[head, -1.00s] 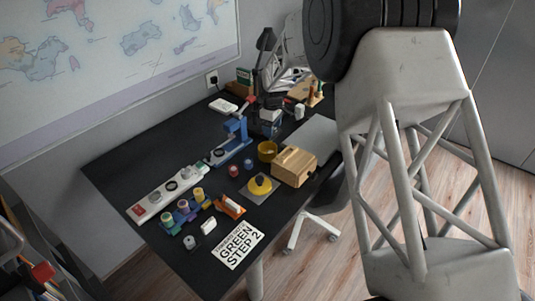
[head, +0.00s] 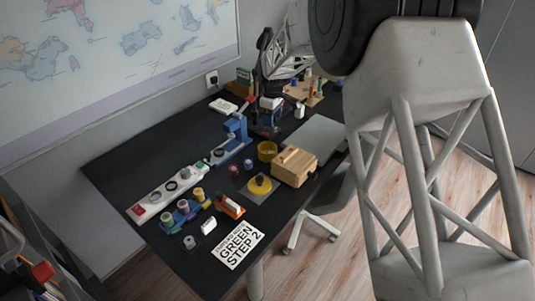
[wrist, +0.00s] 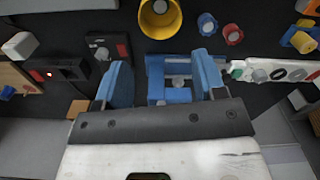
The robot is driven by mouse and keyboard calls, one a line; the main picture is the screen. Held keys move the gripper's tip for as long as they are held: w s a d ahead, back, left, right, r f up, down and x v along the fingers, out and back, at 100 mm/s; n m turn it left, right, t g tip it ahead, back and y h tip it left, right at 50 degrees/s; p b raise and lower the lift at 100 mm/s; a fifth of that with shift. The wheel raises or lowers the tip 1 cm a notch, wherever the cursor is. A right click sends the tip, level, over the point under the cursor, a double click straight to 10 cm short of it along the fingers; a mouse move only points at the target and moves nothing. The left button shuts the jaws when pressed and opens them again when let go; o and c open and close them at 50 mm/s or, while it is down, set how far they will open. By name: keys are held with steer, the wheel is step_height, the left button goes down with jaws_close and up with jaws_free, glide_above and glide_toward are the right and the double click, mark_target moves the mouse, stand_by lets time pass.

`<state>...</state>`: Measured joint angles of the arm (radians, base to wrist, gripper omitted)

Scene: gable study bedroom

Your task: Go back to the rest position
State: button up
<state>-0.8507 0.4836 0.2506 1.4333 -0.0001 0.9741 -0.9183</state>
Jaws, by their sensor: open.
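My gripper (wrist: 162,82) shows in the wrist view with its two blue fingers spread wide and nothing held between them. A blue stand-like device (wrist: 181,66) shows in the gap beyond the fingers; I cannot tell how far off it is. The same device (head: 232,138) stands on the black desk in the head view. In that view the gripper end is near the back of the desk, partly lost among my dark arm parts. My large pale arm link fills the right side of the head view.
The black desk (head: 130,164) is crowded. A yellow cup (head: 267,152), a wooden box (head: 294,168), a yellow dome (head: 260,184), a white rail (head: 155,204) and a printed card (head: 238,245) stand or lie on it. A peg board (head: 300,94) is at the back. A wall rises behind.

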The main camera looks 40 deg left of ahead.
stand_by(0.4)
